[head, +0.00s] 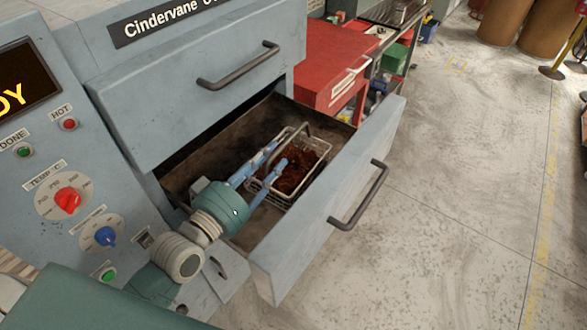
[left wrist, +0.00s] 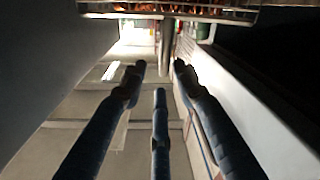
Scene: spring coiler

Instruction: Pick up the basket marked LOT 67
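A wire basket (head: 318,151) filled with rust-brown pieces stands in the open drawer (head: 273,277). No LOT 67 marking can be read on it. Its grey handle (head: 300,130) rises over the top. My left gripper (head: 278,154) reaches over the near left side of the basket, its blue fingers apart by the handle. In the left wrist view, the basket (left wrist: 200,12) shows along the top edge. A grey bar, seemingly the handle (left wrist: 165,48), stands between the spread fingertips of my left gripper (left wrist: 160,70); contact cannot be made out. My right gripper is not in view.
The blue-grey machine (head: 125,130) with its control panel stands at the left. A shut upper drawer (head: 200,105) sits above the open one. A red cabinet (head: 318,60) is behind.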

